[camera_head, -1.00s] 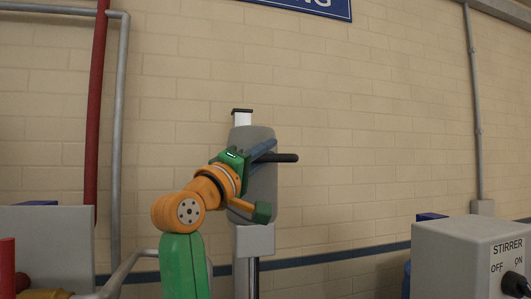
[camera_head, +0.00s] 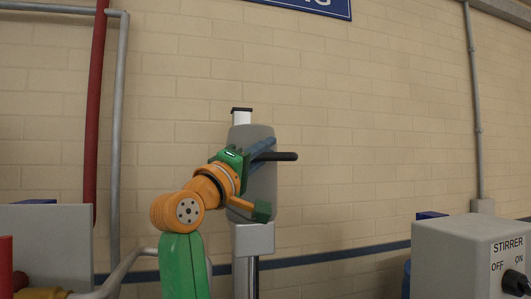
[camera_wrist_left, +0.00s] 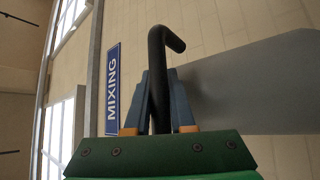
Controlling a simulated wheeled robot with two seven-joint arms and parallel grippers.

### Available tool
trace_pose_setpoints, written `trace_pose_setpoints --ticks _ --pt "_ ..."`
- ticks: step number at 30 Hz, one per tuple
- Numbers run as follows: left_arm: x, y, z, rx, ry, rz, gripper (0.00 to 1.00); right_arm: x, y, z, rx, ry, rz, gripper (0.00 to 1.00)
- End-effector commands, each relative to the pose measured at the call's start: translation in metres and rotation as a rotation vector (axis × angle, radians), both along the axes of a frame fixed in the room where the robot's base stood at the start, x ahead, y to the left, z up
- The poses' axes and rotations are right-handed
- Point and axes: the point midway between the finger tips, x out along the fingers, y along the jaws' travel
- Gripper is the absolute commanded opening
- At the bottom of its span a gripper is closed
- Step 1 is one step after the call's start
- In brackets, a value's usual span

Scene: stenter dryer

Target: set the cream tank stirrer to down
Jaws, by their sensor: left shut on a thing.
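A grey stirrer head (camera_head: 263,190) stands on a post (camera_head: 244,275) in the middle of the head view, in front of the wall. A black handle (camera_head: 287,156) sticks out from it to the right. My left gripper (camera_head: 265,148) reaches the head from the left, and its blue fingers are shut on the handle. In the left wrist view the black, bent handle (camera_wrist_left: 164,45) rises between the two fingers (camera_wrist_left: 162,95), its end free beyond them. The part of the handle near the gripper body is partly hidden by the fingers. My right gripper is out of view.
A grey control box (camera_head: 455,262) marked STIRRER, OFF and ON, with a black knob (camera_head: 515,282), stands at the lower right. A red pipe (camera_head: 96,110) runs up the wall at the left. A grey panel (camera_head: 48,240) is at the lower left.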

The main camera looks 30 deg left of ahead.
Motion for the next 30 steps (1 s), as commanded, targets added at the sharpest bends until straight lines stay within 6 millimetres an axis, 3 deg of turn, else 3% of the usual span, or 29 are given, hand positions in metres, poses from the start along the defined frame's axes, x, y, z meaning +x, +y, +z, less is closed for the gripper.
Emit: trace_pose_setpoints --ticks 5,15,21,30 --pt "0.002 0.000 -0.041 -0.002 0.008 -0.003 0.00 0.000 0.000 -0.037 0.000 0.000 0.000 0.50" --pt "0.003 -0.001 -0.160 -0.001 0.014 -0.004 0.00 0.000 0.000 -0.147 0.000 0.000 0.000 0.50" --pt "0.003 -0.001 -0.222 -0.001 0.015 -0.005 0.00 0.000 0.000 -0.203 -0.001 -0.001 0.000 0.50" --pt "0.003 -0.001 -0.284 0.000 0.014 -0.005 0.00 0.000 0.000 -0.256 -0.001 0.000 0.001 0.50"
